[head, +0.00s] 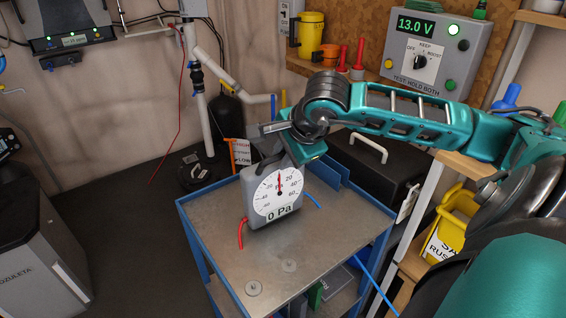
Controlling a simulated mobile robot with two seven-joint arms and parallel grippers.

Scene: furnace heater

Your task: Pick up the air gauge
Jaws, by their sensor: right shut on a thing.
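The air gauge (279,193) is a grey box with a round white dial, a red needle and a display reading 0 Pa. It is upright over the blue-rimmed metal cart, with a red hose end at its left and a blue one at its right. My right gripper (270,160) is at the gauge's top, shut on it; the fingertips are partly hidden by the wrist. Whether the gauge's base touches the cart top I cannot tell. My left gripper is not in view.
The metal cart (222,222) has a raised blue rim and small round discs near its front. A black case (375,172) with a pale handle stands behind right. A control box (433,45) reading 13.0 V is on the back shelf. Dark floor lies open at left.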

